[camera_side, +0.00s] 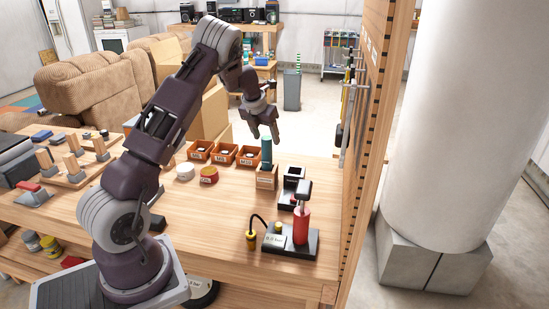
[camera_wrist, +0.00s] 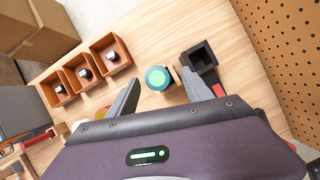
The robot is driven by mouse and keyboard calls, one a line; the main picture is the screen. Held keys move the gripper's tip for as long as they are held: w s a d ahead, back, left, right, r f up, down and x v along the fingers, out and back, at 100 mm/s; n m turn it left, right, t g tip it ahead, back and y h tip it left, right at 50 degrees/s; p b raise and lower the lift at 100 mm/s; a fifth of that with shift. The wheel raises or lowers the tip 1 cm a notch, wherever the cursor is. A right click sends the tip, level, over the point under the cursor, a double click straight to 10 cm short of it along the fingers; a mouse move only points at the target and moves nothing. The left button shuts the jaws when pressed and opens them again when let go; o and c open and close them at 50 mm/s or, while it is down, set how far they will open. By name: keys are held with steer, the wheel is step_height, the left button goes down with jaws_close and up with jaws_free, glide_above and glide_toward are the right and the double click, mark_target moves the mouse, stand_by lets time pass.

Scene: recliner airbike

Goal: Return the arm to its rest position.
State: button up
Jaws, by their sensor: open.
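My gripper (camera_side: 264,134) is raised above the far part of the workbench (camera_side: 205,215), with its fingers pointing down. In the wrist view my gripper (camera_wrist: 160,77) has its two fingers spread apart with nothing held. A teal-topped cylinder (camera_side: 266,152) stands upright in a small wooden holder (camera_side: 267,179) just below the fingers. Its round top (camera_wrist: 158,78) shows between the fingers in the wrist view, apart from them.
Three orange bins (camera_side: 224,153) stand left of the holder. A black open box (camera_side: 289,189) and a red bottle-like item (camera_side: 301,222) on a dark base stand nearer. A pegboard wall (camera_side: 365,95) bounds the right side. The bench's middle is largely clear.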

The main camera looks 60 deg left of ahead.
steer(key=s+d+r+m+t+h, duration=0.2)
steer(key=d+r+m, duration=0.9)
steer(key=d+r, duration=0.45)
steer(key=s+d+r+m+h, duration=0.1)
steer(key=s+d+r+m, duration=0.1)
steer(key=s+d+m, duration=0.4)
steer(key=s+d+r+m+h, duration=0.1)
steer(key=s+d+r+m, duration=0.1)
steer(key=d+m, duration=0.45)
steer(key=s+d+f+m, duration=0.1)
steer(key=s+d+m, duration=0.4)
steer(key=s+m, duration=0.4)
steer(key=s+d+f+m+y, duration=0.1)
steer(key=s+d+m, duration=0.3)
steer(key=s+m, duration=0.5)
steer(key=s, duration=0.3)
steer(key=shift+s+d+f+g+y, duration=0.25)
steer(key=shift+d+f+g+y, duration=0.05)
steer(key=shift+d+f, duration=0.1)
